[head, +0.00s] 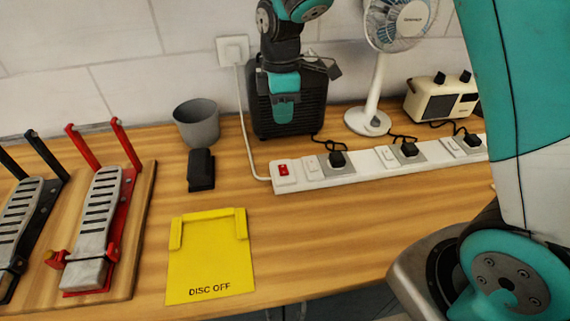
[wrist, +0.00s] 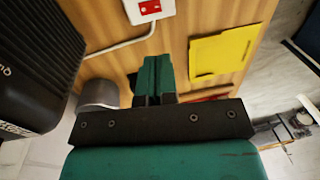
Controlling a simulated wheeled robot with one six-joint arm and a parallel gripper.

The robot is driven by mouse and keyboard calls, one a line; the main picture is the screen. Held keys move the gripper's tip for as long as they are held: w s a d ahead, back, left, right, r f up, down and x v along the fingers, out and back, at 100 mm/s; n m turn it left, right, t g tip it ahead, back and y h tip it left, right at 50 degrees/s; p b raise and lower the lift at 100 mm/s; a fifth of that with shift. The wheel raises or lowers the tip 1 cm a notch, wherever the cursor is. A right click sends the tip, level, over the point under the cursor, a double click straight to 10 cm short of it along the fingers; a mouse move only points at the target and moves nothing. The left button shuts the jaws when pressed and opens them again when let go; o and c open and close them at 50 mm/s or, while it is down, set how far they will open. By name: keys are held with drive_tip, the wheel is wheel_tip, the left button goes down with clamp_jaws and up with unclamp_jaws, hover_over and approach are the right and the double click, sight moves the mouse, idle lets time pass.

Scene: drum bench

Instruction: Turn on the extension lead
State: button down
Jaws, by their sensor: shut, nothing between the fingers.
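The white extension lead (head: 364,168) lies along the back of the bench, with its red rocker switch (head: 283,169) at the left end. The red switch also shows at the top edge of the wrist view (wrist: 150,7). I cannot tell which way the rocker is tipped. Black plugs sit in the lead's sockets, each beside a small white switch. My gripper (head: 284,112) is shut and empty, in front of the black amplifier and above and behind the switch end, apart from it. Its closed teal fingers show in the wrist view (wrist: 155,72).
A black block (head: 201,170), a yellow "DISC OFF" plate (head: 211,262) and pedals (head: 104,205) lie left. Bare wood lies before the lead.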

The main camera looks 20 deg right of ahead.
sight(284, 172)
drive_tip(key=shift+w+d+f, duration=0.1)
drive_tip(key=shift+w+f, duration=0.05)
drive_tip(key=f+p, duration=0.1)
drive_tip(key=f, duration=0.3)
drive_tip(key=s+f+p, duration=0.1)
drive_tip(key=f, duration=0.4)
drive_tip(key=f+p, duration=0.2)
drive_tip(key=f, duration=0.3)
drive_tip(key=shift+s+a, duration=0.2)
drive_tip(key=shift+s, duration=0.15)
drive_tip(key=shift+a, duration=0.1)
